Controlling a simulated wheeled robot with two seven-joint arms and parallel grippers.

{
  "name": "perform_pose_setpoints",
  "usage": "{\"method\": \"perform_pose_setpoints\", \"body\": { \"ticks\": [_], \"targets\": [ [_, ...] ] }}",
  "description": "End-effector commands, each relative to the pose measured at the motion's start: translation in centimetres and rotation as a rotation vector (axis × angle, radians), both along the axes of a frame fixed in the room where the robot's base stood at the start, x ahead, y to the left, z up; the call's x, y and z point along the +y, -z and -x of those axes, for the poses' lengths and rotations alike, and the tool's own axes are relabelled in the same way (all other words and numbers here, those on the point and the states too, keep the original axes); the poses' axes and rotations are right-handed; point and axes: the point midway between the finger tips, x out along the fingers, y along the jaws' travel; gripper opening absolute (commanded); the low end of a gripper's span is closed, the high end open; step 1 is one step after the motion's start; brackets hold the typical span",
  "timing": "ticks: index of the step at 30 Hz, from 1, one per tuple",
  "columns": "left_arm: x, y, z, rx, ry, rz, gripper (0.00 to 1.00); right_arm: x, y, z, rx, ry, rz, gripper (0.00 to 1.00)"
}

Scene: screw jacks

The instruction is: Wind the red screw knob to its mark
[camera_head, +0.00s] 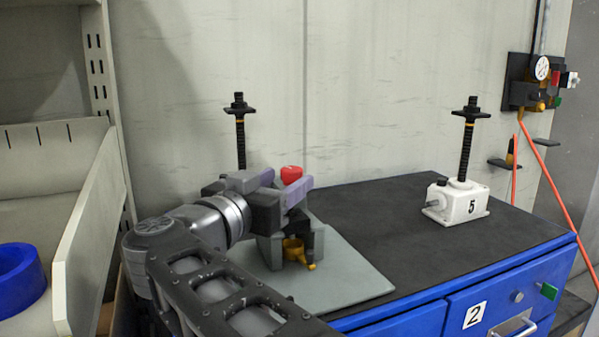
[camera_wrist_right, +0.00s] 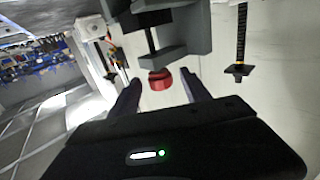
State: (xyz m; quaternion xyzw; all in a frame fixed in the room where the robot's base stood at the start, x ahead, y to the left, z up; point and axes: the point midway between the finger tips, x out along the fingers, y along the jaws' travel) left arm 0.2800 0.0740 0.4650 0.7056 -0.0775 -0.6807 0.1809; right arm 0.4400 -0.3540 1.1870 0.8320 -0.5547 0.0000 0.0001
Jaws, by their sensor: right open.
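The red screw knob (camera_head: 291,174) shows just behind and between the fingers of my right gripper (camera_head: 285,185) in the head view. In the right wrist view the red knob (camera_wrist_right: 160,80) lies between the two open fingers of my right gripper (camera_wrist_right: 163,88), with a gap on each side. The fingers do not grip it. The grey stand (camera_head: 275,250) below the gripper carries a yellow part (camera_head: 293,249); my gripper and arm partly hide it. I cannot make out the knob's mark. My left gripper is not in view.
A green-grey plate (camera_head: 350,283) lies on the black bench top (camera_head: 390,215). A white jack numbered 5 (camera_head: 457,202) stands at the right. Another black screw (camera_head: 240,135) rises behind my gripper. A shelf with a blue ring (camera_head: 18,278) is at the left. The bench's middle is clear.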

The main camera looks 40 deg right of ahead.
Motion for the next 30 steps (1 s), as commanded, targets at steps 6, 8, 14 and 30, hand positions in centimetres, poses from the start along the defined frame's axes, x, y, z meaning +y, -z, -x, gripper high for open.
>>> {"method": "perform_pose_setpoints", "body": {
  "ticks": [6,8,14,30],
  "targets": [
    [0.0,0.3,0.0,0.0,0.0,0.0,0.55,-3.3,0.1,-1.3,0.0,0.004,-0.001,0.55],
    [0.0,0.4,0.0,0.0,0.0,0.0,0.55,-4.1,0.1,-1.6,0.0,0.004,0.0,0.55],
    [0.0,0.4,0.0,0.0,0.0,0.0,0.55,-5.5,0.0,-2.3,0.0,0.001,0.0,0.55],
    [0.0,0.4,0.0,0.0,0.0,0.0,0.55,-5.5,0.0,-2.3,0.0,0.0,0.001,0.32]
  ]
}}
